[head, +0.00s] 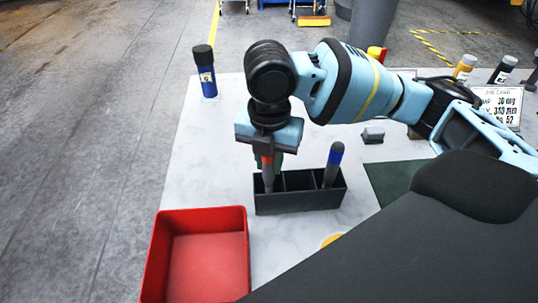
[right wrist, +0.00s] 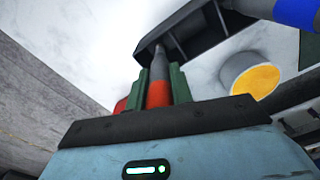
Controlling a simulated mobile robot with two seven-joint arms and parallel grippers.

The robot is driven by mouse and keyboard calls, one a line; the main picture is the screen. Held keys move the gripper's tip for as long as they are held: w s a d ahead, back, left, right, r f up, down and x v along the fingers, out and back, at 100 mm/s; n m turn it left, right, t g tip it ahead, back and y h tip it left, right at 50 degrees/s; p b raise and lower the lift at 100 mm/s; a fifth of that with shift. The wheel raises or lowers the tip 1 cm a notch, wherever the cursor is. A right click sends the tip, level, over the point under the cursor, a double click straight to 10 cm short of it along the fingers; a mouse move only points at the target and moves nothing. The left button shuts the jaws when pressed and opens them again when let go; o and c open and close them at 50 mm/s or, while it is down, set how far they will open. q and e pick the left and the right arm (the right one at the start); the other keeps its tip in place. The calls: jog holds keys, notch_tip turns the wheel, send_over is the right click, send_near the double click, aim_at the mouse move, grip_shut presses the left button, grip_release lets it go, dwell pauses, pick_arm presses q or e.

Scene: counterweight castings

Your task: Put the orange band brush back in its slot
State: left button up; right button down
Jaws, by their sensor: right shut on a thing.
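The orange band brush (head: 268,180) is upright in my right gripper (head: 267,155); its orange band and grey lower part show below the jaws. In the right wrist view the green fingers of my right gripper (right wrist: 159,90) are shut on both sides of the brush (right wrist: 158,92). The black holder (head: 300,203) stands on the table. The brush's lower end is at the holder's left compartment; I cannot tell how far it is inside. A blue band brush (head: 333,165) leans in the right compartment. The middle compartment looks empty. My left gripper is not in view.
A red bin (head: 243,255) stands at the front left. A dark blue bottle (head: 207,80) stands at the back left corner. A small grey block (head: 373,134) and a green mat (head: 388,182) lie to the right. A yellow-faced round thing (right wrist: 255,80) is near the holder.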

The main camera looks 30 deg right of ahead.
jog(key=shift+f, duration=0.85)
jog(key=c, duration=1.1)
grip_release()
jog(key=shift+c, duration=0.2)
notch_tip(320, 180, up, 8)
jog(key=shift+f+p, duration=0.1)
jog(key=shift+p, duration=0.4)
jog(key=shift+s, duration=0.1)
